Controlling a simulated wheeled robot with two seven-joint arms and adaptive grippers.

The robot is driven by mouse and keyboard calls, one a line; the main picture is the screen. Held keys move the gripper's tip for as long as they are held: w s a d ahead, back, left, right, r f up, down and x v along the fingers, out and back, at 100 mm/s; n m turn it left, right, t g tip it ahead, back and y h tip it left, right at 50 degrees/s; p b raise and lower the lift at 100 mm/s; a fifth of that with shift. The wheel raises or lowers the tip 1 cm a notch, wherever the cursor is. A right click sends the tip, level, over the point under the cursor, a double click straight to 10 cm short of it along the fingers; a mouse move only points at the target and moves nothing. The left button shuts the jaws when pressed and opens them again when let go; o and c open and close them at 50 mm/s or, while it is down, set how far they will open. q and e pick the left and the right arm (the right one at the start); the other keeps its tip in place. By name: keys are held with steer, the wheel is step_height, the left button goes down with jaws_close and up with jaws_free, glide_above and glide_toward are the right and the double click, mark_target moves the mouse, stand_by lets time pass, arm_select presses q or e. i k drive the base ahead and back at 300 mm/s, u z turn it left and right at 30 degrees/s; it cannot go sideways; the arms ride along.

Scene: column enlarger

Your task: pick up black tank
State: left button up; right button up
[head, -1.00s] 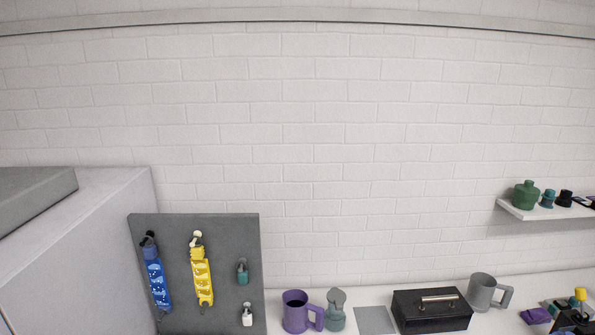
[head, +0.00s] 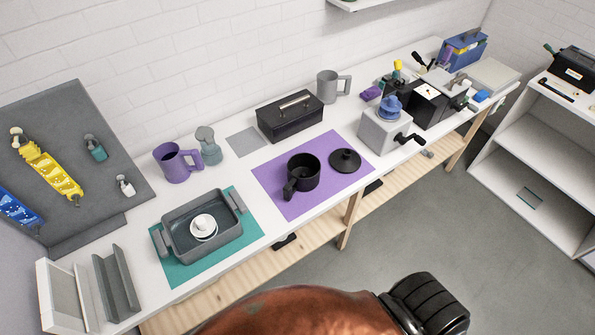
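The black tank (head: 307,177) is an open round vessel with a side handle that points to the front left. It stands upright on a purple mat (head: 270,182) on the white workbench. A black round lid (head: 345,161) with a knob lies on the same mat, just right of the tank and apart from it. Neither of my grippers' fingers shows. A copper-coloured and black part of my own body fills the bottom edge, in front of the bench and well apart from the tank.
A grey tray (head: 213,243) with a white cup stands on a teal mat (head: 180,272) to the left. A black box (head: 290,118) is behind the tank. A purple jug (head: 177,163) and a grey jug (head: 329,88) stand at the back. A grey crank device (head: 382,133) is at the right.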

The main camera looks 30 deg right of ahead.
mark_target(304, 169)
steer(key=u, duration=2.3)
steer(key=k, duration=1.25)
steer(key=z, duration=1.8)
steer(key=i, duration=0.5)
